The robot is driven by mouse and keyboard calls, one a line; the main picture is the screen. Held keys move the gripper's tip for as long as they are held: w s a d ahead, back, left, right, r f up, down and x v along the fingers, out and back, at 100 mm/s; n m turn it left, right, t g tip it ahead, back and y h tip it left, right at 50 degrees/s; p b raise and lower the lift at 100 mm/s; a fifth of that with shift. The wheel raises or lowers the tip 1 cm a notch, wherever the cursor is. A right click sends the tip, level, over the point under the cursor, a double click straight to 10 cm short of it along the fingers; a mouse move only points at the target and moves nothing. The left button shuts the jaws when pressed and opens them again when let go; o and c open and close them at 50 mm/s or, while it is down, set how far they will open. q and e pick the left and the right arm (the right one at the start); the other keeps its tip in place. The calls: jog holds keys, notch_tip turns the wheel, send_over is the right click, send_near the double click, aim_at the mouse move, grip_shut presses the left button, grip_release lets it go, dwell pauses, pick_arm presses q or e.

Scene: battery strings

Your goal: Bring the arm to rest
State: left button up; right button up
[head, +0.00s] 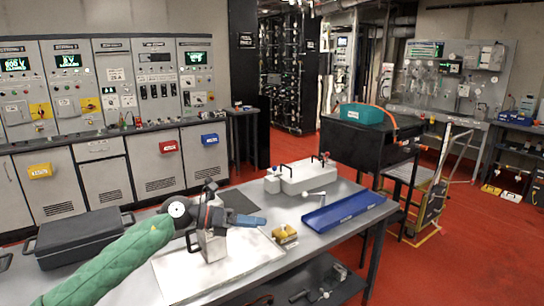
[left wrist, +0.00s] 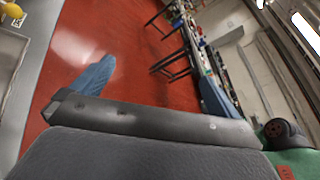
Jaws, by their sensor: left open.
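My left arm, in a green sleeve, reaches in from the lower left of the head view. Its gripper (head: 246,220) is above the white board on the workbench, with blue fingertips pointing right. In the left wrist view the gripper's (left wrist: 158,82) blue fingers stand wide apart, with red floor between them and nothing held. A grey metal block (head: 212,245) stands on the white board (head: 250,256), just below the gripper in the picture; I cannot tell whether they touch. My right gripper is in neither view.
A black cart (head: 352,143) with a teal box (head: 361,114) stands behind. Red floor (head: 470,255) is clear at right.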

pick_arm(q)
jog(key=s+a+f+m+t+y, duration=0.3)
jog(key=f+m+t+y, duration=0.15)
jog(key=f+m, duration=0.65)
jog(key=s+a+f+m+t+y, duration=0.25)
jog(key=f+m+t+y, duration=0.2)
jog(key=f+m, duration=0.7)
jog(key=s+a+f+m+t+y, duration=0.2)
jog(key=a+f+m+t+y, duration=0.25)
jog(key=f+m, duration=0.65)
jog(key=s+a+f+n+g+y, duration=0.1)
jog(key=s+f+n+g+y, duration=0.1)
jog(key=s+f+g, duration=0.9)
jog(key=s+f, duration=0.2)
jog(key=s, duration=0.5)
jog(key=s+f+n+g+h, duration=0.1)
jog(key=s+f, duration=0.2)
jog(key=s, duration=0.5)
jog(key=s+f+n+g, duration=0.1)
jog(key=s+f, duration=0.3)
jog(key=s, duration=0.4)
jog(key=shift+s+d+g, duration=0.3)
jog(key=shift+d+g, duration=0.15)
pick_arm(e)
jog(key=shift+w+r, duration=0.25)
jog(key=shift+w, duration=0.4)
